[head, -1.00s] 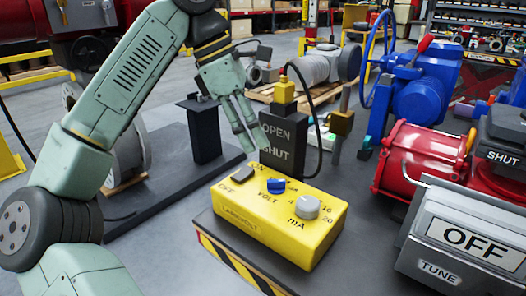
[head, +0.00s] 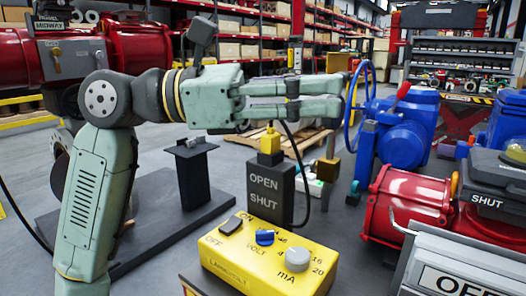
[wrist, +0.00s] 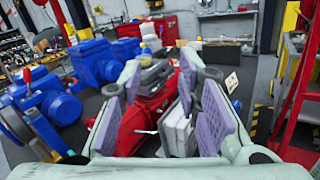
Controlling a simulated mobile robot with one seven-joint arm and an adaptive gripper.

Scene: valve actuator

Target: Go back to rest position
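My gripper (head: 340,95) is raised in the head view and points to the right. Its two fingers are apart, with nothing between them. In the wrist view my gripper (wrist: 160,70) is also open and empty, with a red actuator (wrist: 140,115) visible beyond the gap. Below it in the head view stands the yellow control box (head: 270,262) with a black switch, a blue knob (head: 265,237) and a grey knob (head: 297,258). Behind that box is the black OPEN/SHUT block (head: 270,190) with a yellow top. My gripper is apart from all of them.
A blue valve actuator (head: 405,125) with a blue handwheel stands right of my fingertips. A red actuator (head: 405,205) and a grey OFF box (head: 455,270) are at the lower right. A black post (head: 192,180) stands below my wrist. Shelves line the back.

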